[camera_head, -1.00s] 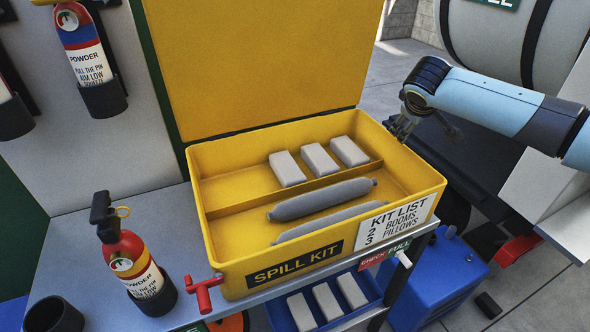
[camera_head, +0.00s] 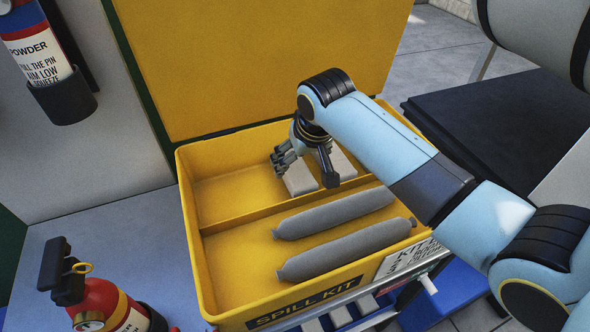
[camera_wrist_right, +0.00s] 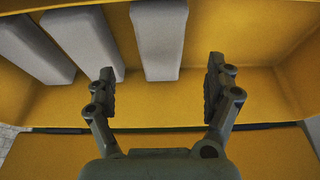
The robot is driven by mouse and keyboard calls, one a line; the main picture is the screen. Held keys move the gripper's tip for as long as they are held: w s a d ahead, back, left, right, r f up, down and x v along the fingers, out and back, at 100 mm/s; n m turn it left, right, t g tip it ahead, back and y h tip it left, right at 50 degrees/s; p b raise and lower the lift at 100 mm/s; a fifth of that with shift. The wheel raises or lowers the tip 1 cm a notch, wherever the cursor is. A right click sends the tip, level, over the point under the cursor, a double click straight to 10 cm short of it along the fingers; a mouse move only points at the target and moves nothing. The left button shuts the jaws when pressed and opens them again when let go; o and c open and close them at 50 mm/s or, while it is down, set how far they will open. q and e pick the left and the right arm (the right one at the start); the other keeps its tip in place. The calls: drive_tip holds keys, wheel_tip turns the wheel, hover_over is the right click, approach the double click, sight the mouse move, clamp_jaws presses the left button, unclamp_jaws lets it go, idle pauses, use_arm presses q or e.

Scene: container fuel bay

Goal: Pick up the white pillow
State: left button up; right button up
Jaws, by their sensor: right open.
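Several pale, whitish-grey pillows lie in the back compartment of the yellow spill kit box (camera_head: 192,235). The leftmost pillow (camera_head: 300,182) lies under my right gripper (camera_head: 307,172), which points down into the box with its fingers apart and empty. A neighbouring pillow (camera_head: 343,164) shows just right of the gripper; the arm hides the rest of that row. In the right wrist view three pillows show, and the end pillow (camera_wrist_right: 158,38) lies between the open fingers of the gripper (camera_wrist_right: 161,68), not gripped. My left gripper is out of view.
The raised yellow lid (camera_head: 250,60) stands behind the box. A fire extinguisher (camera_head: 100,300) stands front left, and another hangs in a holder (camera_head: 62,95). Below, a blue tray holds pale blocks.

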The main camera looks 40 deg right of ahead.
sight(295, 168)
drive_tip(key=shift+w+d+f, duration=0.1)
drive_tip(key=shift+w+f, duration=0.2)
drive_tip(key=shift+f, duration=0.3)
drive_tip(key=shift+w+f, duration=0.1)
drive_tip(key=shift+f, duration=0.2)
drive_tip(key=x, duration=0.4)
drive_tip(key=shift+w+f, duration=0.1)
drive_tip(key=shift+w, duration=0.25)
drive_tip(key=shift+w+d+f, duration=0.1)
drive_tip(key=shift+w+f, duration=0.05)
drive_tip(key=shift+f, duration=0.1)
drive_tip(key=shift+c, duration=1.1)
drive_tip(key=c, duration=0.9)
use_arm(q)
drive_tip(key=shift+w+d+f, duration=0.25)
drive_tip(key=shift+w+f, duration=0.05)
use_arm(e)
drive_tip(key=shift+c, duration=0.6)
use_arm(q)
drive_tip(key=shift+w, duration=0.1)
